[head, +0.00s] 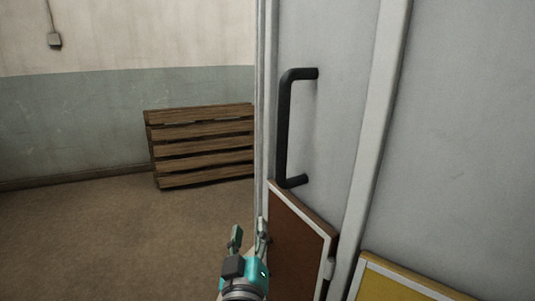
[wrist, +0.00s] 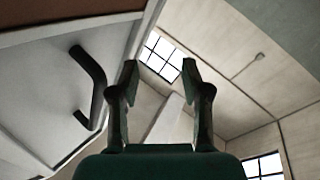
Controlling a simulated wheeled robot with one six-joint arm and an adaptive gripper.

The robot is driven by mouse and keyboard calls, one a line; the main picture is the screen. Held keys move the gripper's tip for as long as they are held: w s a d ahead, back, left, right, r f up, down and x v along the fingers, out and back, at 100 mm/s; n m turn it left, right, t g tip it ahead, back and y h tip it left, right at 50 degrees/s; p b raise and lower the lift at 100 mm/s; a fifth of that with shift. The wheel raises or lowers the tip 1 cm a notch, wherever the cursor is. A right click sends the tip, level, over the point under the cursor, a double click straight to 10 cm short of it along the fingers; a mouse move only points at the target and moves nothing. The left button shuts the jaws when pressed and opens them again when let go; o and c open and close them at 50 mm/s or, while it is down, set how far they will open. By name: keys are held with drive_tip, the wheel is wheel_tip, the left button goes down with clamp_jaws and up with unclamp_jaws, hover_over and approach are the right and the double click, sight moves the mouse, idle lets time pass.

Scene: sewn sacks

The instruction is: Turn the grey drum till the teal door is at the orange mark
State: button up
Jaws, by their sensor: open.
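The grey drum (head: 455,150) fills the right half of the head view. A black bar handle (head: 284,130) stands upright on its near panel; it also shows at the left in the wrist view (wrist: 92,80). Below the handle is a brown door with a pale frame (head: 295,245). A yellow door (head: 390,287) shows partly at the bottom right. My gripper (head: 249,232) is open and empty, below the handle and beside the left edge of the brown door. In the wrist view my gripper's fingers (wrist: 160,75) point up with nothing between them. No teal door or orange mark is in sight.
A wooden slatted pallet (head: 202,147) leans against the wall at the back. The brown floor (head: 110,240) to the left of the drum is clear. Windows (wrist: 161,55) show high up in the wrist view.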

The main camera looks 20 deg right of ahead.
wheel_tip(320, 180, up, 13)
drive_tip(key=m+g+h, duration=0.2)
drive_tip(key=m+h, duration=0.2)
drive_tip(key=m, duration=0.2)
drive_tip(key=m+g+h, duration=0.2)
drive_tip(key=m+g, duration=0.2)
drive_tip(key=m, duration=0.1)
approach(282, 119)
drive_tip(key=x, duration=1)
drive_tip(key=shift+w+d, duration=0.1)
drive_tip(key=shift+d, duration=0.2)
clamp_jaws()
drive_tip(key=shift+w, duration=0.1)
